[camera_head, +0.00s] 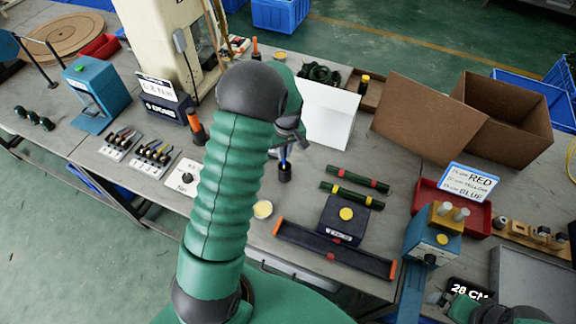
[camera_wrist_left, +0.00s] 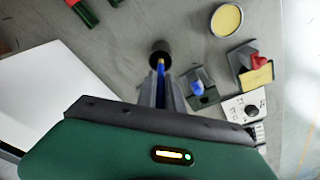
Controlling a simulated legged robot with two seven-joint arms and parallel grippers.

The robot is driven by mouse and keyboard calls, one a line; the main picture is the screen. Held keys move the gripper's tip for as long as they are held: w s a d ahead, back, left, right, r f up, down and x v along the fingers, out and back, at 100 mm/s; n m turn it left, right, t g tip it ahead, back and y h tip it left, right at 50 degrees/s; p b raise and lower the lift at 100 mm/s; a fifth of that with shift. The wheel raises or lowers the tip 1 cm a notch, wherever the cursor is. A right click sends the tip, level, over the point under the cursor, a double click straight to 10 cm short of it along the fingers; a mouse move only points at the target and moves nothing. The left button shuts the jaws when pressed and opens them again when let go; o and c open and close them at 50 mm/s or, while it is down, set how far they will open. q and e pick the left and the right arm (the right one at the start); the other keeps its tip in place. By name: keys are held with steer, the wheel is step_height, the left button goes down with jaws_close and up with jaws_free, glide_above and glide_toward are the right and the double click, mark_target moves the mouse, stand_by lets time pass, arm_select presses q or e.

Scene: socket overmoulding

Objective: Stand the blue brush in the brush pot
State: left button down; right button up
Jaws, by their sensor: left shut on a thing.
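The blue brush (camera_head: 284,154) is held upright, or nearly so, in my left gripper (camera_head: 287,135). The gripper is shut on it; its fingers also show around the blue brush (camera_wrist_left: 161,68) in the left wrist view. The small dark round brush pot (camera_head: 285,173) stands on the table directly below the brush. In the left wrist view the brush's end meets the near rim of the pot (camera_wrist_left: 160,49). I cannot tell whether the end is inside the pot or just above it. A green and black part of my right arm shows at the lower right; its jaws are unclear.
A white panel (camera_head: 327,114) stands close behind the pot to the right. A yellow round dish (camera_head: 263,209) lies in front. Dark green bars (camera_head: 352,195) and a black box with a yellow button (camera_head: 343,220) lie to the right. An orange-topped tool (camera_head: 195,127) stands at left.

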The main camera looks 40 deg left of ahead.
arm_select(q)
steer(key=f, duration=0.4)
steer(key=shift+d+f, duration=0.2)
steer(key=shift+f, duration=0.2)
steer(key=c, duration=1.5)
jaws_free()
steer(key=shift+a, duration=0.3)
steer(key=shift+d, duration=0.35)
step_height(320, 180, up, 12)
glide_above(285, 161)
steer(key=d, duration=0.2)
steer(key=s+d+m, duration=0.4)
steer(key=d, duration=0.2)
steer(key=s+d+m+t+h, duration=0.1)
steer(key=s+d+m, duration=0.3)
steer(key=s+d, duration=0.1)
steer(key=s+d+m, duration=0.4)
steer(key=d, duration=0.4)
steer(key=shift+s+r+t+b, duration=0.2)
steer(key=shift+t+b, duration=0.15)
steer(key=shift+t, duration=0.05)
